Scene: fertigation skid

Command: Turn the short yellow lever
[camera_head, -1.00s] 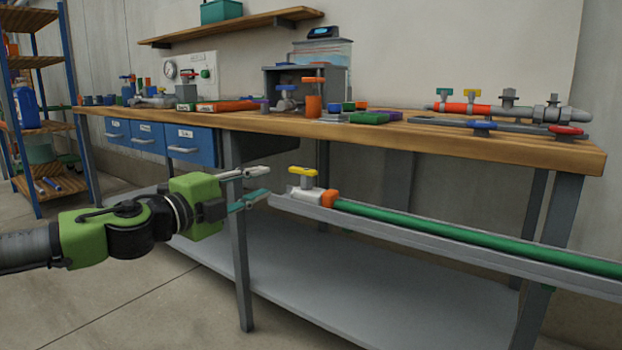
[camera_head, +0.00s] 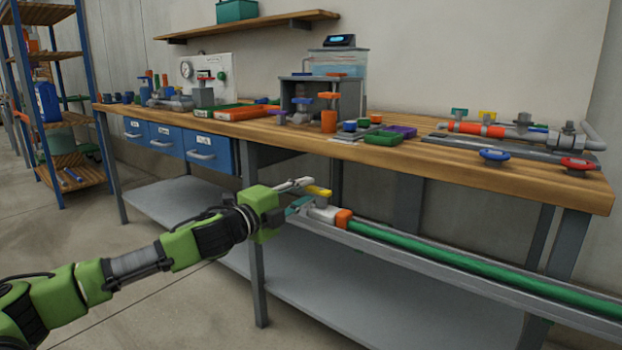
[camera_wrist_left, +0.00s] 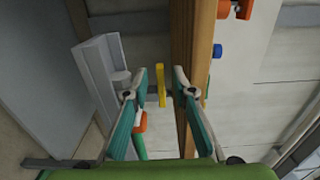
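The short yellow lever (camera_head: 318,191) sits on a pale valve body at the left end of a green pipe (camera_head: 430,254), below the front edge of the bench. In the left wrist view the yellow lever (camera_wrist_left: 161,86) shows edge-on between the two fingers. My left gripper (camera_head: 301,193) is open at the lever, its upper finger overlapping it in the head view. In the left wrist view the open fingers (camera_wrist_left: 160,74) stand either side of the lever with a gap on both sides. The valve body is partly hidden by the fingers. My right gripper is not in view.
The wooden bench (camera_head: 390,160) runs just above and behind the lever. The pipe lies in a grey channel (camera_head: 480,286), with an orange collar (camera_head: 343,218) beside the valve. A manifold on the bench carries another yellow lever (camera_head: 487,115). A grey lower shelf (camera_head: 400,312) lies below.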

